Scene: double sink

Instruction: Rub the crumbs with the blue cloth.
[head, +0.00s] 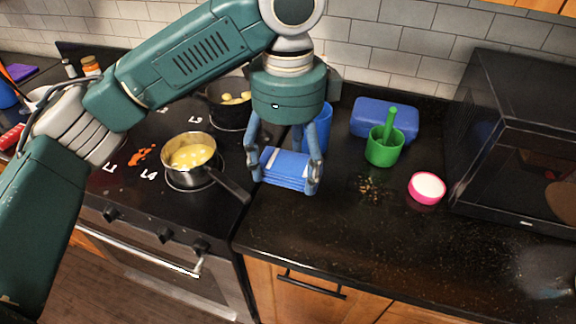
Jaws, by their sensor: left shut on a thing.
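The blue cloth (285,170), a folded pad, is held between the fingers of my left gripper (285,181). The gripper points down at the left part of the black counter, near the stove's edge. I cannot tell whether the cloth touches the counter. The crumbs (371,189) are a small brown scatter on the counter, to the right of the cloth and apart from it. My right gripper is not in view.
A green mortar (384,148) with a pestle, a pink-rimmed bowl (427,188) and a blue box (385,117) stand around the crumbs. A blue cup (324,128) is behind my gripper. A saucepan (189,152) sits on the stove at left, its handle towards the counter. A black microwave (518,140) stands at right.

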